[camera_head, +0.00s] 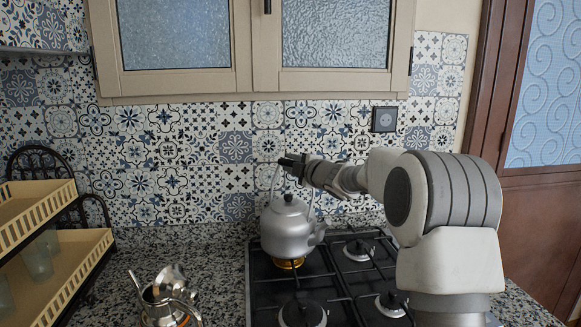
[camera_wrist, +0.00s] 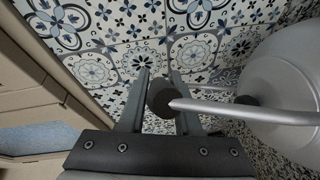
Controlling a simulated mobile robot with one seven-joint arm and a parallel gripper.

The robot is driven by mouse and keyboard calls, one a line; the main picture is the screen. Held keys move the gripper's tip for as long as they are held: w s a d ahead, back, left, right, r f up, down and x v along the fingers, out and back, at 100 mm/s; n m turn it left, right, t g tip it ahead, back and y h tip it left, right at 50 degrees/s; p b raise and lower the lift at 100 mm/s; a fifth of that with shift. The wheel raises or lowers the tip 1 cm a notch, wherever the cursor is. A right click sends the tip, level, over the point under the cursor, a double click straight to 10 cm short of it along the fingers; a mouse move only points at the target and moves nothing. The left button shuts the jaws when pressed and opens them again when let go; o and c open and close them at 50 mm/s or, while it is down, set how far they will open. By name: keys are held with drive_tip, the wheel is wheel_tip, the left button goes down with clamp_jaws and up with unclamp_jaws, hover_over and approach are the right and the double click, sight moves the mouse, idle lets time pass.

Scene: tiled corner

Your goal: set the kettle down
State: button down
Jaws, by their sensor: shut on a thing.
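The silver kettle (camera_head: 287,230) is upright at the back-left burner (camera_head: 289,263) of the black stove, which shows yellow just under its base. I cannot tell whether the base touches the burner. My gripper (camera_head: 288,161) is at the top of the kettle's raised handle. In the wrist view, my gripper (camera_wrist: 159,78) is shut on the handle's dark grip (camera_wrist: 160,98), with one finger on each side. The kettle's round body (camera_wrist: 285,85) fills the right of that view. Its spout points right in the head view.
The black stove (camera_head: 262,300) has other burners in front and to the right. A shiny metal pot (camera_head: 163,296) stands on the granite counter at front left. A yellow two-tier rack (camera_head: 75,262) holds glasses at far left. Wall cabinets (camera_head: 250,90) hang above; tiles are behind.

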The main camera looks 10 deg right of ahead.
drive_tip(key=shift+r, duration=0.1)
drive_tip(key=shift+f+b, duration=0.3)
drive_tip(key=c, duration=0.6)
unclamp_jaws()
drive_tip(key=f+b+v, duration=0.1)
drive_tip(key=v, duration=0.9)
drive_tip(key=shift+r+b, duration=0.35)
drive_tip(key=shift+r, duration=0.05)
drive_tip(key=shift+s+d+r+p, duration=0.35)
drive_tip(key=shift+s+r, duration=0.15)
drive_tip(key=shift+s, duration=0.3)
drive_tip(key=shift+s+d+r+p, duration=0.25)
drive_tip(key=shift+s+r+p, duration=0.2)
drive_tip(key=shift+s, duration=0.35)
drive_tip(key=shift+s+d+r+p, duration=0.3)
drive_tip(key=shift+s+r, duration=0.25)
drive_tip(key=shift+s, duration=0.2)
